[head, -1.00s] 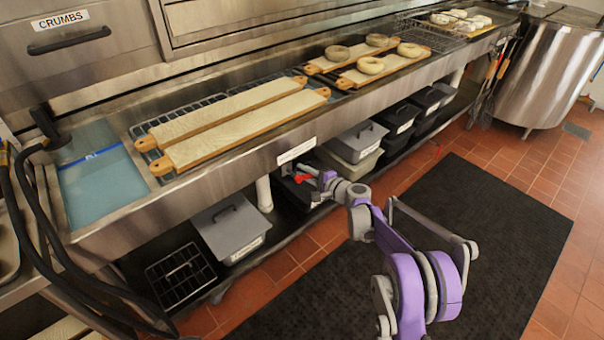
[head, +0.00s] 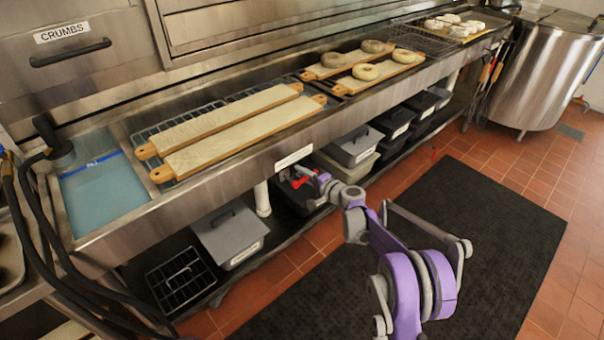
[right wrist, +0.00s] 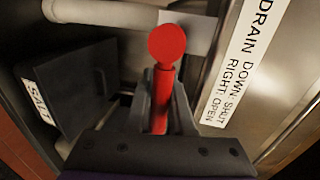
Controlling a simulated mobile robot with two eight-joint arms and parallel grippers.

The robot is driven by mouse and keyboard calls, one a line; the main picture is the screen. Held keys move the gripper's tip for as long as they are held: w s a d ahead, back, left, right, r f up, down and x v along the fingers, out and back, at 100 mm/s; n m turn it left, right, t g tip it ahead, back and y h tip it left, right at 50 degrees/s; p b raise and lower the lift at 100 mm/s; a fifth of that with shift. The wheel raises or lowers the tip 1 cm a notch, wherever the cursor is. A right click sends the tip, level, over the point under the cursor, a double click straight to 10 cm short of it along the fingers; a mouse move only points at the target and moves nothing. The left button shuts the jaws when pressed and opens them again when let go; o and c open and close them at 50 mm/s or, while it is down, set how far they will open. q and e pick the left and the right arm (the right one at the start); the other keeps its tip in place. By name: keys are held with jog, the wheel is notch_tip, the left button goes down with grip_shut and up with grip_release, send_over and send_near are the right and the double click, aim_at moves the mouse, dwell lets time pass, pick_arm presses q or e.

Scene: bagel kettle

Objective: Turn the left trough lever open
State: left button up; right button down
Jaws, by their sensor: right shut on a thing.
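The red trough lever (head: 301,181) is under the front edge of the long steel trough (head: 218,170), below a white label (head: 294,157). In the right wrist view the lever (right wrist: 166,46) has a round red knob and a red shaft. My right gripper (right wrist: 163,100) is shut on the shaft, with the knob sticking out past the fingertips. In the head view my right gripper (head: 313,178) is small and partly hidden by its own arm. The label in the right wrist view (right wrist: 240,65) reads drain, down shut, right open. My left gripper is in neither view.
A black bin (right wrist: 70,88) and a pale pipe (right wrist: 95,12) are close to the gripper. Grey lidded bins (head: 228,230) stand on the shelf below the trough. Long boards (head: 245,133) and bagels lie above. A black mat (head: 470,220) covers the floor.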

jog(key=c, duration=0.8)
grip_release()
jog(key=p+v, duration=0.1)
jog(key=v, duration=1)
jog(key=shift+w, duration=0.1)
